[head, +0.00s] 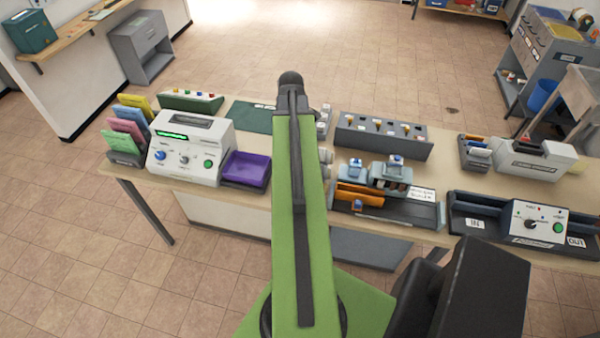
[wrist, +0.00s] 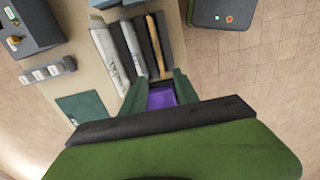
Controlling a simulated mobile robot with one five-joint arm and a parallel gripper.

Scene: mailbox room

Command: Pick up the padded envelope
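I cannot pick out the padded envelope with certainty. Upright coloured folders or envelopes stand in a rack (head: 127,130) at the left end of the table in the head view. Pale lettered pieces (wrist: 108,55) lie beside dark and brown strips above my gripper in the wrist view; I cannot tell what they are. My gripper (wrist: 157,78) shows two dark green fingers spread apart, with a purple surface (wrist: 161,96) visible between them. That surface may be the purple tray (head: 247,168), which sits beside the white machine. In the head view my arm hides the gripper's fingers.
The white machine (head: 187,147) stands at the table's left. A green mat (head: 250,115) lies behind my arm. A grey sorter (head: 383,137) and a white-panelled control box (head: 530,222) stand to the right. A grey cabinet (head: 143,45) is at the back left. Much floor behind the table is clear.

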